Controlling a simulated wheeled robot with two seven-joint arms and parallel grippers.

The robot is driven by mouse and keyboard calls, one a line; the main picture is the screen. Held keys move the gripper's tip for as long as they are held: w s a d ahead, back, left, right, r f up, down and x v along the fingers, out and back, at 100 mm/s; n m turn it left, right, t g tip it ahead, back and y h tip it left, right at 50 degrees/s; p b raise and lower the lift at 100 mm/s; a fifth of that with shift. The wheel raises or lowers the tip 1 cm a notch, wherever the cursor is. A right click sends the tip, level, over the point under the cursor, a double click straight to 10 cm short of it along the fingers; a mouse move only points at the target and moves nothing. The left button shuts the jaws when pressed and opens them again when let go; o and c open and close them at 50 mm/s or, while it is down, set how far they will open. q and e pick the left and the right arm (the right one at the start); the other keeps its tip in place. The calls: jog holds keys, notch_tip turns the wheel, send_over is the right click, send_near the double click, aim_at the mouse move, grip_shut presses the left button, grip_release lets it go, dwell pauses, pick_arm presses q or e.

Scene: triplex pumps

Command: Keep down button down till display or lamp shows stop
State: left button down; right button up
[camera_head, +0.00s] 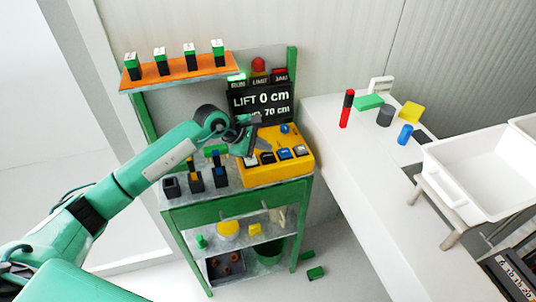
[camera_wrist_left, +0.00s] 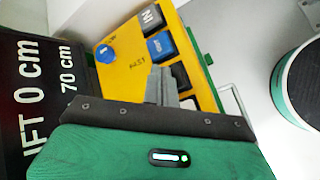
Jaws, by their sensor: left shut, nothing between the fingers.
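A yellow control box (camera_head: 280,170) stands on the green cart's top. It carries a row of buttons, with a dark button (camera_head: 267,158) and a blue button (camera_head: 284,153), and a blue knob (camera_head: 285,128) behind them. My left gripper (camera_head: 250,160) is shut and empty, its tips at the left end of the row. In the left wrist view the fingers (camera_wrist_left: 160,88) hide what lies under them; I cannot tell whether they touch or press a button. The display (camera_head: 262,101) reads "LIFT 0 cm" and "70 cm". The RUN lamp (camera_head: 237,79) glows green. My right gripper is not in view.
An orange shelf (camera_head: 180,72) with several green-topped blocks is at upper left. Small black holders (camera_head: 195,182) stand left of the box. A white table (camera_head: 350,150) at right holds coloured parts and a white bin (camera_head: 480,170).

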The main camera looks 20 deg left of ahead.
aim_at(265, 156)
pick_arm(q)
jog(key=shift+r+p, duration=0.8)
jog(key=shift+r, duration=1.7)
jog(key=shift+d, duration=0.15)
